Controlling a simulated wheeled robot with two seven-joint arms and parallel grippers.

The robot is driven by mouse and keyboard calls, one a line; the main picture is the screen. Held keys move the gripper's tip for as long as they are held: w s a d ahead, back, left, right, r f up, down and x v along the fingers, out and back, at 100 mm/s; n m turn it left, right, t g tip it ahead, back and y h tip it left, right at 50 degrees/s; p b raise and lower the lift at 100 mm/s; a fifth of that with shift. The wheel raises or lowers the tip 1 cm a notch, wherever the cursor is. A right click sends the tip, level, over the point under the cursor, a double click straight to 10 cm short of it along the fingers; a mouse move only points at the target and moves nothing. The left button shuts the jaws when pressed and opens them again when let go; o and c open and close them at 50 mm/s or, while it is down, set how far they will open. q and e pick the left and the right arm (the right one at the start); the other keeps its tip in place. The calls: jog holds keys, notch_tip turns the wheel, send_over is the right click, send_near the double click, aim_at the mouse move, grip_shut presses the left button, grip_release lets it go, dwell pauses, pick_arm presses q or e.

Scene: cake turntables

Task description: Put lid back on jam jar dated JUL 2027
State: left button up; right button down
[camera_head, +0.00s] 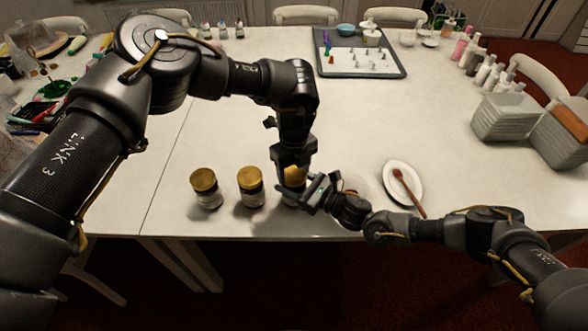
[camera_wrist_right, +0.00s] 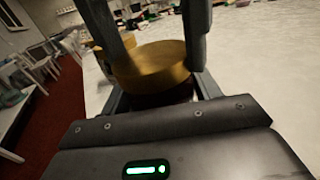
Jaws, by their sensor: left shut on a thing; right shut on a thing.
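A jam jar with a gold lid (camera_head: 294,174) stands near the table's front edge, partly hidden by both grippers. My left gripper (camera_head: 293,166) comes down from above and is shut on the gold lid, which also shows in the right wrist view (camera_wrist_right: 152,66). The lid sits over the dark jar; whether it is fully seated I cannot tell. My right gripper (camera_head: 312,193) reaches in from the right, low down, and is shut on the jar body (camera_wrist_right: 160,97). Two more gold-lidded jars, a left one (camera_head: 206,189) and a middle one (camera_head: 251,188), stand to the left. No date is readable.
A white oval dish (camera_head: 390,172) with a wooden spoon (camera_head: 408,192) lies right of the grippers. A dark tray (camera_head: 388,67) with small pieces is at the back. Bottles and grey boxes (camera_head: 506,117) stand at the right. The table's middle is mostly clear.

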pick_arm(q)
jog(key=m, duration=0.7)
jog(key=shift+m, duration=0.4)
jog(key=m, duration=0.5)
jog(key=o, duration=1)
jog(key=shift+o, duration=0.4)
jog(key=shift+d, duration=0.1)
jog(key=shift+d+r, duration=0.1)
jog(key=shift+r, duration=0.45)
notch_tip(320, 180, up, 3)
jog(key=shift+r, duration=0.2)
